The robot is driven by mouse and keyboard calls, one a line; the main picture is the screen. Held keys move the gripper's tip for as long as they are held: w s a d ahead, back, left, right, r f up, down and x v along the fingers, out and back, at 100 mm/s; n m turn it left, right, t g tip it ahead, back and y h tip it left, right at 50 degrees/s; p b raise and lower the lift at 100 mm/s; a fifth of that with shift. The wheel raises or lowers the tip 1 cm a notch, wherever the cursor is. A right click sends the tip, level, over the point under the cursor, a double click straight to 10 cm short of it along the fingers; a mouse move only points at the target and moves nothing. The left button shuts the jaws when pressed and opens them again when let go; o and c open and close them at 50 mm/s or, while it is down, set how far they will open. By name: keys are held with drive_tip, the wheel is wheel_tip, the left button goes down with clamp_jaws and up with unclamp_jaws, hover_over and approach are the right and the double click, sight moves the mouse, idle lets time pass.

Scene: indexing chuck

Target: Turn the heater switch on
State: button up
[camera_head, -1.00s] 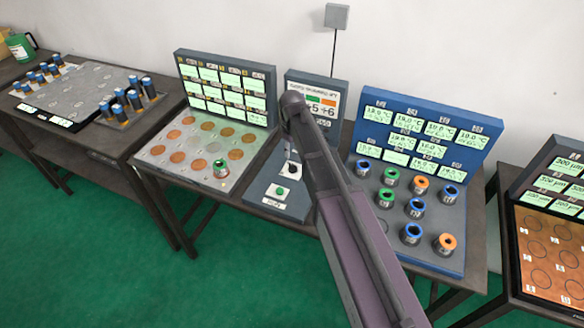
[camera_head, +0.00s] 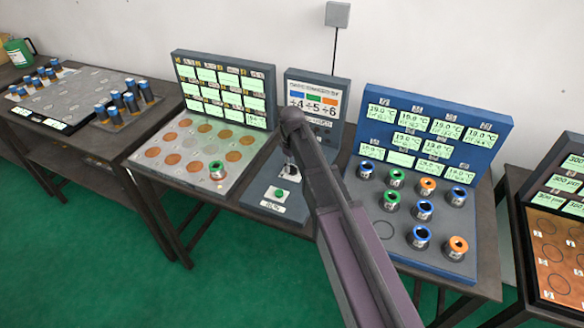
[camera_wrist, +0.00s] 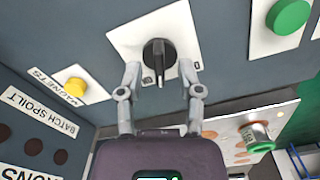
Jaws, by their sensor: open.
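A black rotary switch (camera_wrist: 158,58) with a raised grip bar sits on a white plate (camera_wrist: 122,34) on a grey console, at the upper middle of the wrist view. Its bar points down toward my gripper; no label naming it as the heater switch is readable. My gripper (camera_wrist: 160,72) is open, with one fingertip left and one right of the switch's lower part. I cannot tell whether they touch it. In the head view the console (camera_head: 262,186) stands mid-table, and my arm hides most of the switch and gripper.
A green button (camera_wrist: 288,17) is up right of the switch, and a yellow button (camera_wrist: 75,87) marked MAGNETS is to the left. A board of discs (camera_head: 150,172) stands left of the console; a blue board of spools (camera_head: 440,110) stands right.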

idle(0.3)
clamp_jaws()
drive_tip(key=shift+m, duration=1.1)
unclamp_jaws()
drive_tip(key=shift+n, duration=0.5)
